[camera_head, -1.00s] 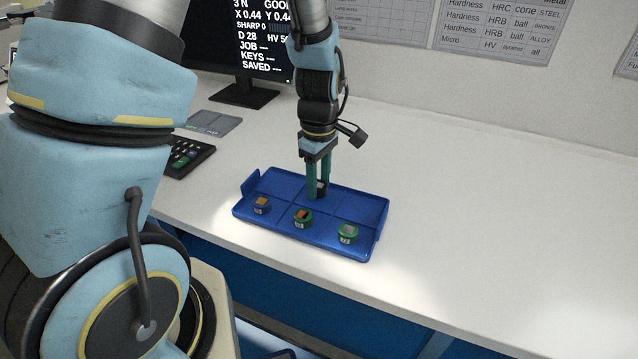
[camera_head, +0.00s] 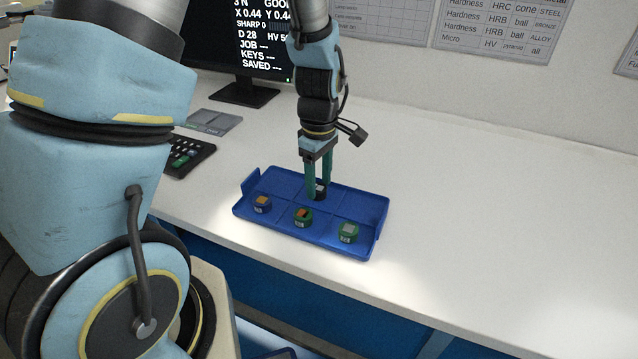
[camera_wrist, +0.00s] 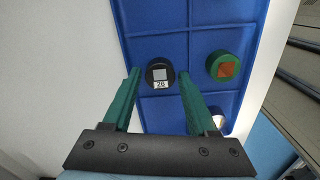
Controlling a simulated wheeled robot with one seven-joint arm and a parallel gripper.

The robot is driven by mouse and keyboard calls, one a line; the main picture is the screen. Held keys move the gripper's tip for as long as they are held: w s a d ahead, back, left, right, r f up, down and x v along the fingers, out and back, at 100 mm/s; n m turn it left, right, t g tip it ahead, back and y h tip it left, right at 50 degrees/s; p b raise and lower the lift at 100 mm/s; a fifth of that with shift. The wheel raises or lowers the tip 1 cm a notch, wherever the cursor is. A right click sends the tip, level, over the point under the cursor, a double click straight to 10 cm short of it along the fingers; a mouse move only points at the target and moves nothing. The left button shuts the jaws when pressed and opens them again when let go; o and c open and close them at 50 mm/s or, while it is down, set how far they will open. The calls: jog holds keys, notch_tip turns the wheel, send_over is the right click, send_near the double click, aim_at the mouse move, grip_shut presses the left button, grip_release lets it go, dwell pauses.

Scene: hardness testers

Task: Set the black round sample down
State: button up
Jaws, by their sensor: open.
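The black round sample (camera_wrist: 158,75), with a grey square top and a label reading 26, sits in the back middle compartment of the blue tray (camera_wrist: 205,9). In the head view the sample (camera_head: 320,190) is partly hidden by the fingers. My gripper (camera_head: 318,192) is open, with its green fingers pointing down on either side of the sample. In the wrist view my gripper's (camera_wrist: 158,78) fingertips stand apart from the sample, with a gap on each side.
Three other round samples stand in the tray's front row: a blue one (camera_head: 261,204), a green one with an orange top (camera_head: 303,217) and a green one with a grey top (camera_head: 348,233). A keypad (camera_head: 187,157) and monitor (camera_head: 245,93) stand left. The table at right (camera_head: 500,210) is clear.

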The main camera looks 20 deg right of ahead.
aim_at(319, 188)
notch_tip(319, 188, up, 11)
jog(key=w+a+m+t, duration=0.1)
jog(key=a+m, duration=0.7)
jog(key=a, duration=1.7)
jog(key=shift+a+t, duration=0.15)
jog(key=shift+t, duration=0.15)
